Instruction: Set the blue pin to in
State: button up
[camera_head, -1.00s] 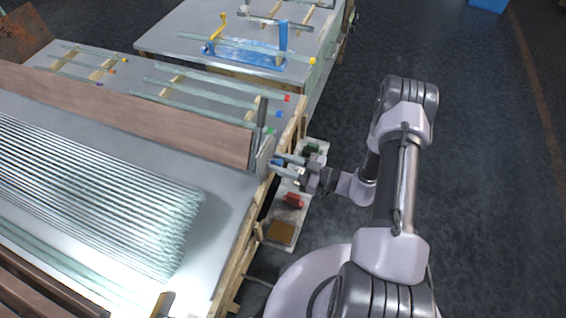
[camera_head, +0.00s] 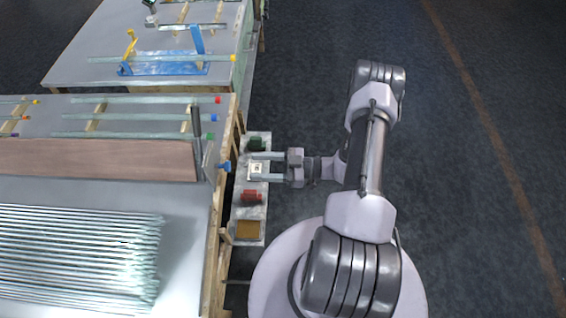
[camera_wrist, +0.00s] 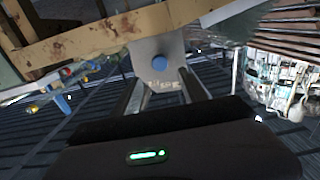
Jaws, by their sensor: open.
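The blue pin (camera_head: 224,167) sticks out from a grey bracket at the right edge of the near glass table. In the wrist view the round blue end of the pin (camera_wrist: 159,64) faces me from a grey plate (camera_wrist: 158,47). My gripper (camera_head: 252,167) is open and empty, its two fingers pointing left at the pin with a gap in between. In the wrist view my gripper (camera_wrist: 161,84) has its fingers on either side of and below the pin, not touching it. How deep the pin sits in the bracket is hard to tell.
A narrow shelf (camera_head: 239,212) beside the table carries a green item (camera_head: 255,144), a red item (camera_head: 252,196) and a brown block (camera_head: 248,230). The table's wooden edge (camera_head: 212,250) lies close to the fingers. Open floor (camera_head: 460,200) lies to the right.

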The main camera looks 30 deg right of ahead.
jog(key=v, duration=0.7)
jog(key=shift+p, duration=0.4)
jog(key=s+a+r+n+g+h, duration=0.1)
jog(key=a+r+n+g+h, duration=0.35)
jog(key=r+n, duration=0.85)
jog(key=a+r+n+g+h, duration=0.1)
jog(key=a+r+n+g, duration=0.6)
jog(key=n, duration=1)
jog(key=s+a+r+n+t+h, duration=0.2)
jog(key=r+n, duration=0.5)
jog(key=n, duration=0.6)
jog(key=s+a+r+n+t+h, duration=0.2)
jog(key=s+r+n+t+h, duration=0.2)
jog(key=n, duration=1)
jog(key=shift+s+a+r+t+h, duration=0.35)
jog(key=shift+s+r+h, duration=0.2)
jog(key=shift+s+r, duration=0.9)
